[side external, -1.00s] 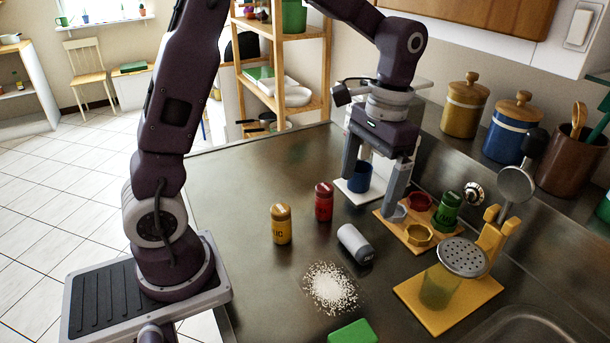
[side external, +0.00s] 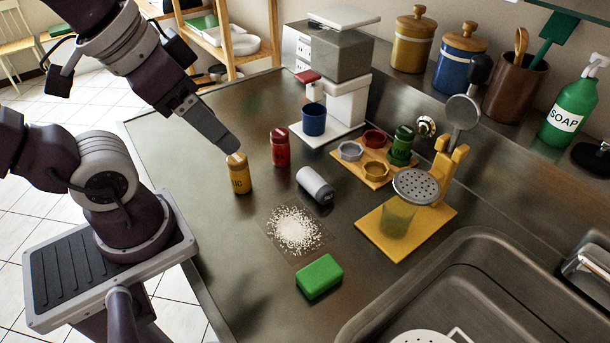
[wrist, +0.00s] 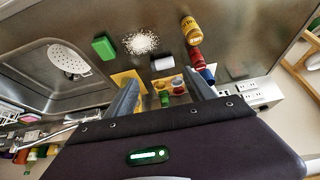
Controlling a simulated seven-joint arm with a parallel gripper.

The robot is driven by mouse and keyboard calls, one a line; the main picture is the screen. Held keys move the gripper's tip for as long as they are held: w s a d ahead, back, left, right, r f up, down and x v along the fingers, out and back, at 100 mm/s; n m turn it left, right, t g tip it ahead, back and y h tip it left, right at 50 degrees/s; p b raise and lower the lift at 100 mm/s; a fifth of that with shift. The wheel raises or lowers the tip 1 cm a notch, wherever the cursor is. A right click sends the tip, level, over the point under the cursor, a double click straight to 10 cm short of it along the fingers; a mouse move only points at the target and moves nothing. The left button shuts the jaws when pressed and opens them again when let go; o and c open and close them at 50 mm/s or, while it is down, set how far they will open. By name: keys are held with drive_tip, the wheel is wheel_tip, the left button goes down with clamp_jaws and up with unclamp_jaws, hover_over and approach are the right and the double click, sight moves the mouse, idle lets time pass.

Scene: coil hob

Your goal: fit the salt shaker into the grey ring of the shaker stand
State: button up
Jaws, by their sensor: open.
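The salt shaker (side external: 316,186), a grey cylinder with a dark end, lies on its side on the steel counter; it also shows in the wrist view (wrist: 163,63). The shaker stand (side external: 362,172) is a tan board with a grey ring (side external: 350,151), a red ring (side external: 375,139) and a yellow ring (side external: 376,171). The grey ring is empty. A green shaker (side external: 403,145) stands in the stand. My gripper (wrist: 162,78) is open and empty, well away from the salt shaker. In the side view one finger shows, its tip near the yellow shaker's top; the other finger is hidden.
A yellow shaker (side external: 238,174) and a red shaker (side external: 280,147) stand upright left of the salt shaker. Spilled salt (side external: 297,230) and a green sponge (side external: 319,276) lie in front. A blue cup (side external: 314,119), a yellow spoon-rest board (side external: 440,218) and the sink (side external: 490,290) are nearby.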

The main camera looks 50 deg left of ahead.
drive_tip(key=w+f+m+g, duration=0.1)
drive_tip(key=w+m+g, duration=0.1)
drive_tip(key=w+m, duration=0.25)
drive_tip(key=m+g, duration=0.4)
drive_tip(key=m, duration=0.9)
hover_over(315, 178)
wheel_tip(315, 178, down, 13)
drive_tip(key=shift+s+r, duration=0.1)
wheel_tip(315, 178, down, 8)
drive_tip(key=shift+r, duration=0.15)
clamp_jaws()
